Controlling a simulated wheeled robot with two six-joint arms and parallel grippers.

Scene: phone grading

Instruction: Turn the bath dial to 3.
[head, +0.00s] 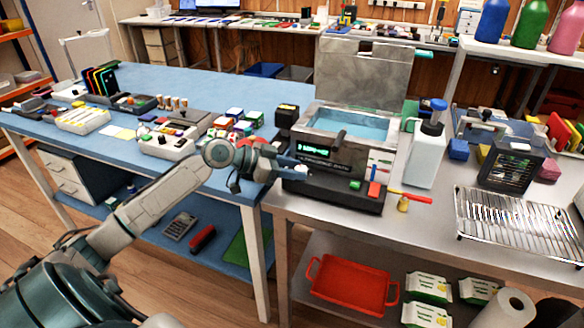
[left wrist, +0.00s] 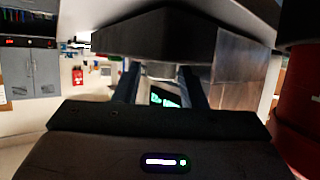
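The bath (head: 345,146) is a grey metal tank of bluish water with its lid raised, on the steel bench. Its dark front panel has a lit green display (head: 316,150), which also shows as green marks between the fingers in the left wrist view (left wrist: 165,97). My left gripper (head: 294,169) is at the left end of that front panel, just below and left of the display. In the left wrist view its two fingers (left wrist: 160,88) stand apart with a gap between them. I cannot make out the dial; the gripper may hide it. My right gripper is in neither view.
A white bottle with a blue cap (head: 427,150) and a red-handled tool (head: 405,195) are right of the bath. A wire rack (head: 515,222) lies further right. The blue table (head: 190,85) at left holds trays and small coloured boxes.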

